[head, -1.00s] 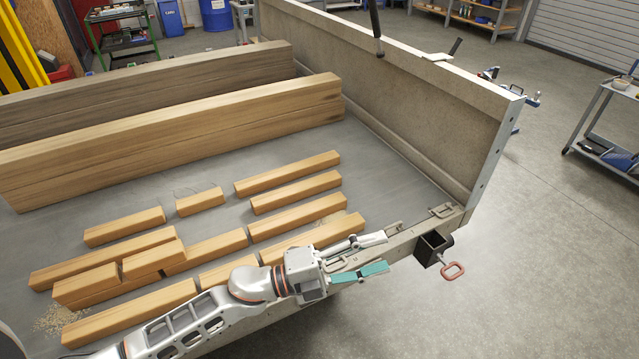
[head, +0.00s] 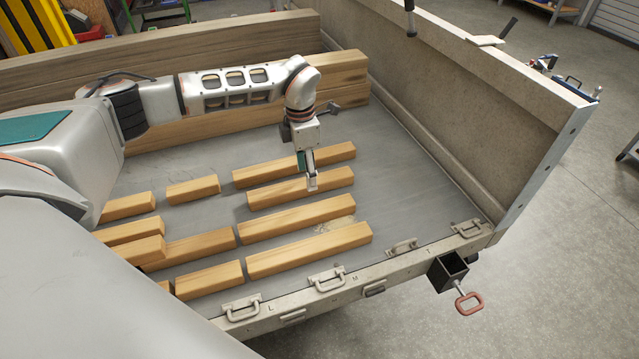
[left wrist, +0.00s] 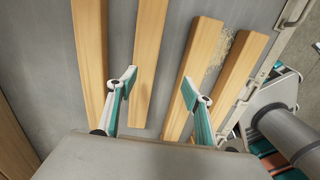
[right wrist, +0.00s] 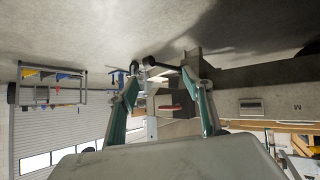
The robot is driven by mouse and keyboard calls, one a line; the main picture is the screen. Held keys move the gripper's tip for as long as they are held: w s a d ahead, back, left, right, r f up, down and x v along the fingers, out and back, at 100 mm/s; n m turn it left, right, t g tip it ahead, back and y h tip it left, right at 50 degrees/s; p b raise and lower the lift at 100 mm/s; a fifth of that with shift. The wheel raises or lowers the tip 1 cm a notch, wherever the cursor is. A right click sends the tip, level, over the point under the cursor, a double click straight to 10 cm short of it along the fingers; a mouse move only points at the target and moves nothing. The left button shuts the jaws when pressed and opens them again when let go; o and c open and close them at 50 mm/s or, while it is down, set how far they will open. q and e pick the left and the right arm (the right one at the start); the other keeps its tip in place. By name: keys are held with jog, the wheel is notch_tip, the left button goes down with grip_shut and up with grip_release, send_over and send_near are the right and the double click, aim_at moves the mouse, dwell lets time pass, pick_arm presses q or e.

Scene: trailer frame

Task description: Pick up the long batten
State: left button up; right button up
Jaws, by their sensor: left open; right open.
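Several wooden battens lie in rows on the grey trailer bed. Four longer ones are at the right: the rearmost (head: 270,172), the second (head: 270,195), the third (head: 300,217) and the front one (head: 308,250). I cannot tell which is the long batten. My left gripper (head: 308,178) is open and empty, pointing down over the rear two. In the left wrist view its fingers (left wrist: 157,88) spread above the second batten (left wrist: 150,50) and third batten (left wrist: 202,50), apparently without holding either. My right gripper (right wrist: 160,85) is open and empty in its wrist view, away from the battens.
Shorter pieces (head: 193,188) lie left of the longer battens, partly hidden by my arm. Stacked beams (head: 345,85) stand behind. A tall side board (head: 490,90) closes the right, and a rail with latches (head: 327,277) runs along the front. Bare bed (head: 400,185) lies right of the battens.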

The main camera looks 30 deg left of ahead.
aim_at(301, 183)
pick_arm(q)
jog(key=shift+w+a, duration=0.5)
jog(key=shift+a, duration=0.4)
jog(key=shift+a+f+y, duration=0.1)
jog(key=shift+a+y, duration=0.1)
jog(key=shift+y, duration=0.1)
jog(key=shift+f, duration=0.85)
jog(key=f, duration=0.3)
jog(key=f+b, duration=0.1)
jog(key=f, duration=0.1)
jog(key=shift+a+f, duration=0.25)
jog(key=shift+f, duration=0.05)
jog(key=shift+r, duration=0.1)
jog(key=c, duration=1.4)
